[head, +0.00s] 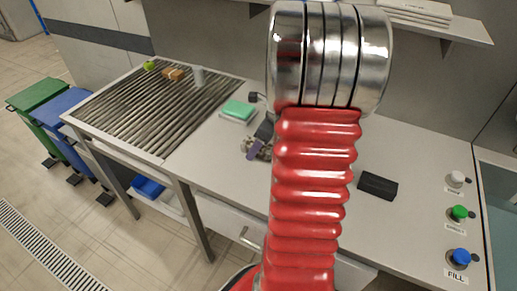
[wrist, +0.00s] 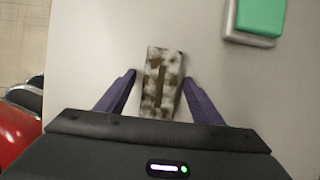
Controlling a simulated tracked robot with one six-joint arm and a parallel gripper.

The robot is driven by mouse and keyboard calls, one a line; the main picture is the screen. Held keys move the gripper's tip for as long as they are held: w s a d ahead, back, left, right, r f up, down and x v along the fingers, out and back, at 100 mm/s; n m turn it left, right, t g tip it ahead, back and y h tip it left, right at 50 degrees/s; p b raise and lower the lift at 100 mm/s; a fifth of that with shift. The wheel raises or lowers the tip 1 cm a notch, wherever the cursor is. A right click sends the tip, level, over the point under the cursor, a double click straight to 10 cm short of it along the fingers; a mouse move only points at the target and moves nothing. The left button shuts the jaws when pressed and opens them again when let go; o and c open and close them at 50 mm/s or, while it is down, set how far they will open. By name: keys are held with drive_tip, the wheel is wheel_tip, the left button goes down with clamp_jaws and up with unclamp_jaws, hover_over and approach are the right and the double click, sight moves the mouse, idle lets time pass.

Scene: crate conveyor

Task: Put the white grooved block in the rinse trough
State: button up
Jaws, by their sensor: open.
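The white grooved block (wrist: 162,88) lies on the bench top in the wrist view, blotched with brown and with a dark groove along its middle. My gripper (wrist: 158,79) is open, with one purple finger on each side of the block. The right finger is close beside it, and I cannot tell whether it touches. In the head view my gripper (head: 257,147) is low over the bench, partly hidden behind my red arm. The rinse trough (head: 483,205) is at the right edge of the head view, only partly in frame, with a teal inside.
A green pad (head: 239,109) on a pale base lies behind my gripper. A black box (head: 378,186) and white, green (head: 458,213) and blue (head: 459,257) buttons stand between my arm and the trough. A roller conveyor (head: 160,110) with small items is at left. A shelf hangs above.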

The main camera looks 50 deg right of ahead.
drive_tip(key=shift+f, duration=0.1)
drive_tip(key=shift+c, duration=0.4)
drive_tip(key=c, duration=1.4)
wheel_tip(320, 180, up, 10)
drive_tip(key=shift+r, duration=0.15)
